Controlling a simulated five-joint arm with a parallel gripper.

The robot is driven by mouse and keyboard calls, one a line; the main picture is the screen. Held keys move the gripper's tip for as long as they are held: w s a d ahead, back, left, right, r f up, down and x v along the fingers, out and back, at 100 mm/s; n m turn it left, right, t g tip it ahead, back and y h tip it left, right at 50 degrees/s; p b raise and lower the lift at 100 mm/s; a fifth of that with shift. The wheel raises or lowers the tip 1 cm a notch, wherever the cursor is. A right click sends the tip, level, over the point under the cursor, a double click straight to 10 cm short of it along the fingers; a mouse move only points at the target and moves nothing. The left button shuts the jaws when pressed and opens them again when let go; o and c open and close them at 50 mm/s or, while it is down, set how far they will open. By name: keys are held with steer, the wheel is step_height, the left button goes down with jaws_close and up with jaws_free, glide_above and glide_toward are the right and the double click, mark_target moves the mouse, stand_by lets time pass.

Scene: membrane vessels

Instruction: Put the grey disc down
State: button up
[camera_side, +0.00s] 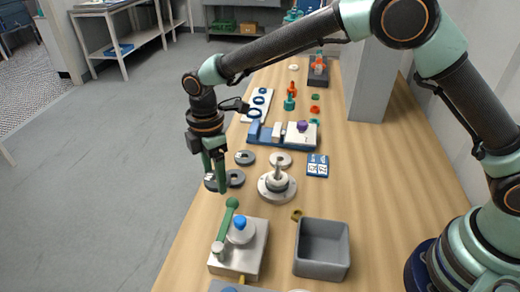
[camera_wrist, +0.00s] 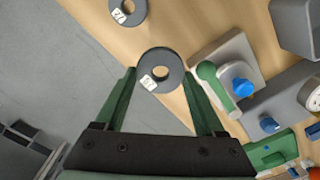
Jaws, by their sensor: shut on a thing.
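My gripper (camera_side: 215,182) is at the left edge of the table, fingers pointing down. In the wrist view my gripper (camera_wrist: 159,74) has its two green fingers closed on opposite sides of a grey disc (camera_wrist: 177,73), a ring with a centre hole and a white label. The disc (camera_side: 209,184) is partly hidden by the fingers in the side view. I cannot tell its exact height above the table. A second grey disc (camera_side: 237,179) lies just right of my gripper, and another dark disc (camera_side: 245,158) lies behind it. One labelled disc (camera_wrist: 136,14) shows at the top of the wrist view.
A plate with a green lever (camera_side: 222,222) and blue knob (camera_side: 239,222) stands in front. A grey bin (camera_side: 322,272) is to its right. Bare wood (camera_side: 375,200) lies further right.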

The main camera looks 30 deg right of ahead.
mark_target(220, 207)
steer(key=shift+f, duration=3.9)
steer(key=shift+f, duration=0.1)
steer(key=o, duration=1.1)
steer(key=shift+f, duration=0.1)
steer(key=shift+c, duration=0.2)
